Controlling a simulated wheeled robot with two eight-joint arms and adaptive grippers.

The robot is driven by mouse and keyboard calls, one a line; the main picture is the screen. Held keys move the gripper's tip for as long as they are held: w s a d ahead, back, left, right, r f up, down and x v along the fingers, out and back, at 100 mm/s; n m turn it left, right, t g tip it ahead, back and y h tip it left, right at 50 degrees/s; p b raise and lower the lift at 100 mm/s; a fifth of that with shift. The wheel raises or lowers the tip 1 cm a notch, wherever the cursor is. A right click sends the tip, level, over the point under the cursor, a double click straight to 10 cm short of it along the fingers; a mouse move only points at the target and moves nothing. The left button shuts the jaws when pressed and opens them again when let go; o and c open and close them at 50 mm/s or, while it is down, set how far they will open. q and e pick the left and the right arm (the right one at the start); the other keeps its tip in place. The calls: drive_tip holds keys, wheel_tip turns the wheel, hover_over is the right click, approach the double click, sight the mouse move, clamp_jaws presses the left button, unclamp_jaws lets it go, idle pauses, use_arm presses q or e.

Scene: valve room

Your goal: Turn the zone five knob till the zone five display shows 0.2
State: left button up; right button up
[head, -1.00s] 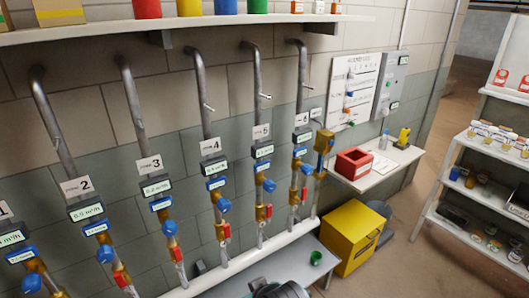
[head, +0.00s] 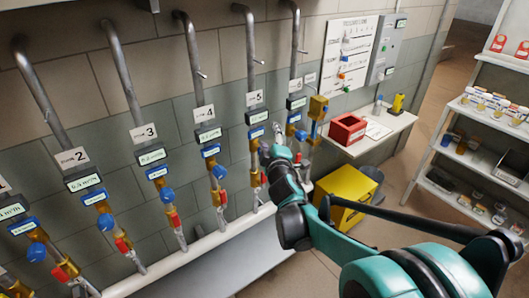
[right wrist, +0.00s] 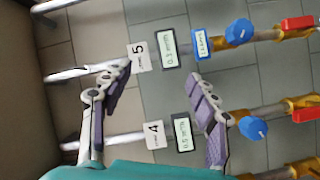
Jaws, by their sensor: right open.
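The zone five plate, marked 5 (head: 255,98), hangs on its pipe with the zone five display (head: 257,116) below it. In the right wrist view the display (right wrist: 168,48) has dark digits, too small to read surely. The blue zone five knob (right wrist: 239,32) shows there at the upper right, beyond the fingertips and apart from them. In the head view my right gripper (head: 272,143) hides most of this knob. My right gripper (right wrist: 160,75) is open and empty, its fingers spread over the gap between zones 4 and 5. My left gripper is not in view.
The zone 4 display (right wrist: 182,132) and knob (right wrist: 253,127) are close beside my right gripper. A red bin (head: 347,129) stands on a small shelf to the right. A yellow box (head: 345,193) sits below. A white shelf unit stands far right.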

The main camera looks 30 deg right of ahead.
drive_tip(key=w+d+n+t+y, duration=0.1)
drive_tip(key=w+d+n+t, duration=0.25)
drive_tip(key=n, duration=0.25)
drive_tip(key=w+d+f+n+g+y+p, duration=0.15)
drive_tip(key=f+n+y, duration=0.25)
drive_tip(key=f+n, duration=0.4)
drive_tip(key=d+f+n+y+b, duration=0.15)
drive_tip(key=f+n+y, duration=0.35)
drive_tip(key=f, duration=0.5)
drive_tip(key=shift+n+h, duration=0.5)
drive_tip(key=shift+h, duration=0.2)
drive_tip(key=w, duration=0.8)
drive_tip(key=shift+a+r+b, duration=0.3)
drive_tip(key=shift+s, duration=0.1)
